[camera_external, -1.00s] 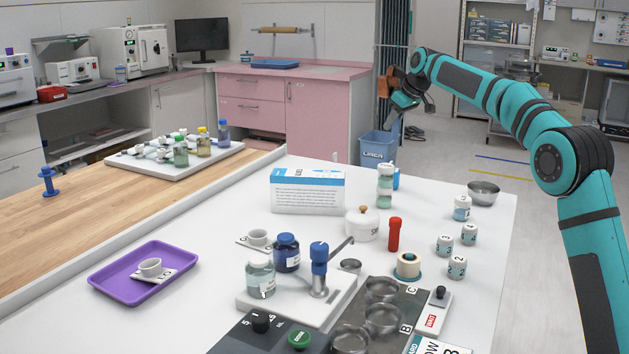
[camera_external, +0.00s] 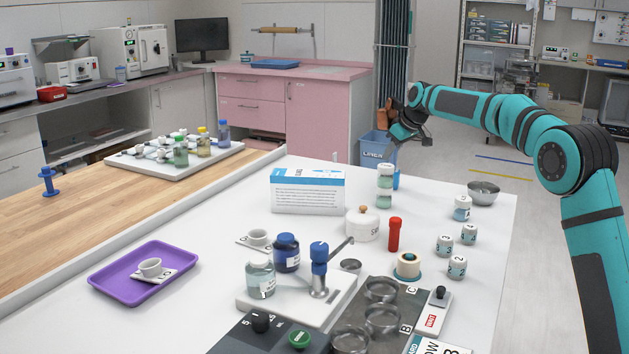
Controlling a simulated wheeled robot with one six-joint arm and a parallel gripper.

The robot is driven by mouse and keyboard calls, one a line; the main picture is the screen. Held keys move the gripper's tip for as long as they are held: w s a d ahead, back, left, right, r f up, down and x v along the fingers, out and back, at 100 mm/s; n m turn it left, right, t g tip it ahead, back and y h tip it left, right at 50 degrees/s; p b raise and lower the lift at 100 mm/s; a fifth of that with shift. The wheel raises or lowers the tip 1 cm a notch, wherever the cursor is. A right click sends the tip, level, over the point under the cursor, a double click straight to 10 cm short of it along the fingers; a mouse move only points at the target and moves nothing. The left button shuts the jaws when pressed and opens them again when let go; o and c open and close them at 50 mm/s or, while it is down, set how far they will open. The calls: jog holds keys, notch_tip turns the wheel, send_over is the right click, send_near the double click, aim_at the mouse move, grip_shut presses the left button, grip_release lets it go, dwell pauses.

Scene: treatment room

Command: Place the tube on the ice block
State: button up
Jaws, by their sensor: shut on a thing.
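My gripper (camera_external: 402,132) is in the air beyond the far edge of the white table, in front of a blue bin. It is small and dark in this view. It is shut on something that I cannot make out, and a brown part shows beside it. A red capped cylinder (camera_external: 394,234), tube-like, stands upright on the white table, well apart from my gripper. I cannot identify an ice block for certain. A small blue thing (camera_external: 397,180) is partly hidden behind stacked white and green jars at the table's far side.
Stacked jars (camera_external: 384,186), a blue and white box (camera_external: 308,191), a white lidded pot (camera_external: 362,224) and a metal bowl (camera_external: 484,192) stand on the white table. Several small white jars are at the right. A purple tray (camera_external: 143,274) is at the left. The blue bin (camera_external: 377,148) is beyond the table.

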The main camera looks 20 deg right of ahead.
jog(key=shift+f, duration=0.1)
jog(key=o, duration=1)
jog(key=shift+c, duration=0.2)
jog(key=v, duration=1.2)
